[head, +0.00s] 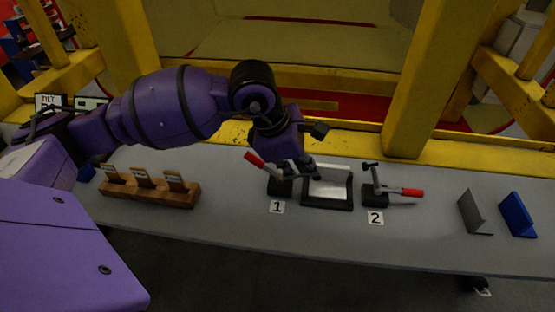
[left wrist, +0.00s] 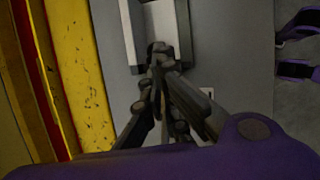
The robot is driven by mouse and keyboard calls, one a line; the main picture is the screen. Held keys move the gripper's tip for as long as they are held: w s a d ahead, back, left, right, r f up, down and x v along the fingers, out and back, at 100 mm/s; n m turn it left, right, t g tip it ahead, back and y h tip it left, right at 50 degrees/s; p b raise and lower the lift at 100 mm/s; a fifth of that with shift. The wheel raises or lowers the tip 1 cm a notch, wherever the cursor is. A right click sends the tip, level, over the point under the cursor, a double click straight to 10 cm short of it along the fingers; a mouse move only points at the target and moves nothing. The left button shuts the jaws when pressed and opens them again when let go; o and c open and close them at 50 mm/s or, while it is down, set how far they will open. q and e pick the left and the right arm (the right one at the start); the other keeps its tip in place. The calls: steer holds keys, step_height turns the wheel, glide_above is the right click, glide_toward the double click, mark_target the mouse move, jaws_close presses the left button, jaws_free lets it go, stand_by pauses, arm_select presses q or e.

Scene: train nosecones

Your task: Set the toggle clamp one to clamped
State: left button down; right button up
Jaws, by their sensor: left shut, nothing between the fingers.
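Toggle clamp one (head: 282,186) stands on the table behind the label "1". Its red-tipped handle (head: 255,160) slants up to the left. My left gripper (head: 302,168) points down over the clamp and hides part of it. In the left wrist view the gripper (left wrist: 162,58) is shut with nothing in it, its tips by the edge of the fixture (left wrist: 150,28). I cannot tell whether it touches the clamp. The fixture (head: 328,190), holding a light plate, stands just right of the clamp. My right gripper is not in view.
Toggle clamp two (head: 374,193), behind the label "2", has its red handle (head: 412,192) lying out to the right. A wooden block with several slots (head: 150,192) is at left. Grey (head: 473,212) and blue (head: 517,214) angled pieces stand at right. Yellow frame (head: 408,100) borders the table's back.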

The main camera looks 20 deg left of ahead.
arm_select(q)
steer(key=shift+w+d+f+y, duration=0.1)
steer(key=shift+d+f+y, duration=0.4)
steer(key=shift+d+y, duration=0.1)
steer(key=shift+d+f+b, duration=0.15)
steer(key=shift+f+b, duration=0.25)
steer(key=shift+b, duration=0.1)
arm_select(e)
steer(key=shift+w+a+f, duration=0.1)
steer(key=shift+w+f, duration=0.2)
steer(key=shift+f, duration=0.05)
arm_select(q)
steer(key=shift+w+d+f, duration=0.1)
steer(key=shift+d+f, duration=0.05)
steer(key=shift+d, duration=0.1)
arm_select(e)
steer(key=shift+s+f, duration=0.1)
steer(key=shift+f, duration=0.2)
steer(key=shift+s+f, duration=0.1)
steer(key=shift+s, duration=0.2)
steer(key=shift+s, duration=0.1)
arm_select(q)
steer(key=w+d+r+v, duration=0.1)
steer(key=d+v, duration=0.1)
steer(key=v, duration=1.2)
steer(key=shift+d+p, duration=0.35)
steer(key=shift+p, duration=0.1)
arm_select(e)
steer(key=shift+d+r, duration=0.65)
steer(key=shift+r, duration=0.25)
